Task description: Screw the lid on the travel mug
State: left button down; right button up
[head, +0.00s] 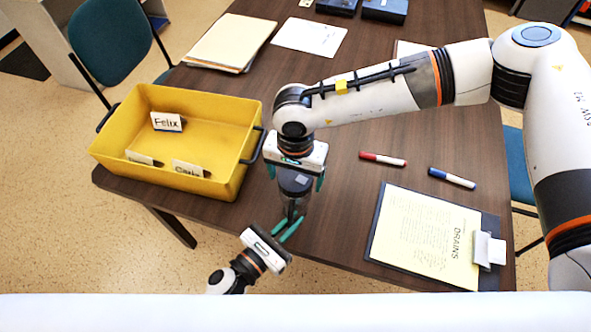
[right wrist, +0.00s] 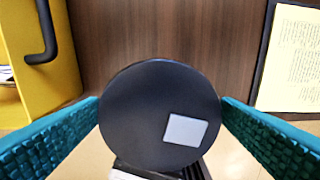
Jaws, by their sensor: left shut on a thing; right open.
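The dark round lid (head: 295,183) sits on top of the travel mug (head: 294,207), and it looks level. In the right wrist view the lid (right wrist: 150,110) is a dark disc with a pale square on it. My right gripper (head: 295,178) is above the mug, pointing down, open, with one teal finger on each side of the lid; the fingertips are close to its rim. My left gripper (head: 293,221) is shut on the lower part of the mug from the front. The mug is mostly hidden by the lid and fingers. I cannot tell how far the lid is threaded.
A yellow bin (head: 236,178) with name cards stands to the left. A red marker (head: 383,159), a blue marker (head: 452,178) and a clipboard (head: 425,240) lie to the right. Papers (head: 230,42) lie at the back. The table's front edge is close to the mug.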

jog(key=shift+c, duration=0.6)
jog(key=c, duration=0.9)
jog(key=m, duration=1.5)
jog(key=shift+m, duration=0.4)
jog(key=m, duration=0.6)
jog(key=o, duration=1.2)
